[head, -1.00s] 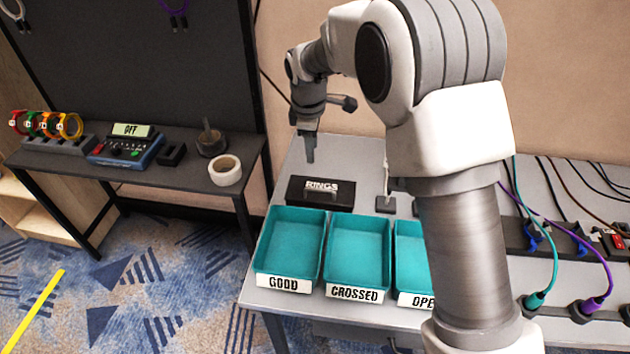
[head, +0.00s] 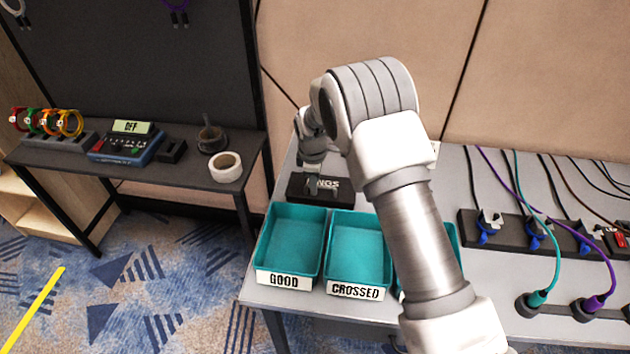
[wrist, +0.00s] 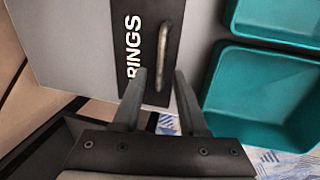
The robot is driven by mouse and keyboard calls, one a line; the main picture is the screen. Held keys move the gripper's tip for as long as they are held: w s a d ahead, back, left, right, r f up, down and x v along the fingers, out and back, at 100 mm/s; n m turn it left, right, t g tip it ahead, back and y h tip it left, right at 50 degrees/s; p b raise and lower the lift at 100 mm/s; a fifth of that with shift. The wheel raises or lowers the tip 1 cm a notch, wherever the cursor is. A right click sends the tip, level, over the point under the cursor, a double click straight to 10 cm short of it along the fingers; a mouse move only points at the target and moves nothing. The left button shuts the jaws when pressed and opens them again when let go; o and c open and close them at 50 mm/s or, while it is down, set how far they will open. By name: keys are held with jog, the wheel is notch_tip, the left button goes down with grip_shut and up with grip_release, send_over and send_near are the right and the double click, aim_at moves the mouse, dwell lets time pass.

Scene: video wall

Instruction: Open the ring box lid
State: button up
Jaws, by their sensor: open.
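The ring box (head: 300,187) is a low black box with "RINGS" in white on its lid. It sits on the grey table behind the teal trays, and its lid is shut. In the wrist view the box lid (wrist: 133,15) carries a metal bar handle (wrist: 163,55) beside the lettering. My gripper (wrist: 160,78) is open, its two fingers either side of the handle's near end in that view. I cannot tell whether they touch the lid. In the head view my gripper (head: 312,180) is over the box, and my arm and gripper hide part of its lettering.
Teal trays marked GOOD (head: 284,281) and CROSSED (head: 355,290) stand just in front of the box; my arm hides most of a third. A black socket strip (head: 510,232) with cables lies to the right. A dark side table (head: 75,165) stands left.

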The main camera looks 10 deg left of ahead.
grip_shut()
dwell(1.4)
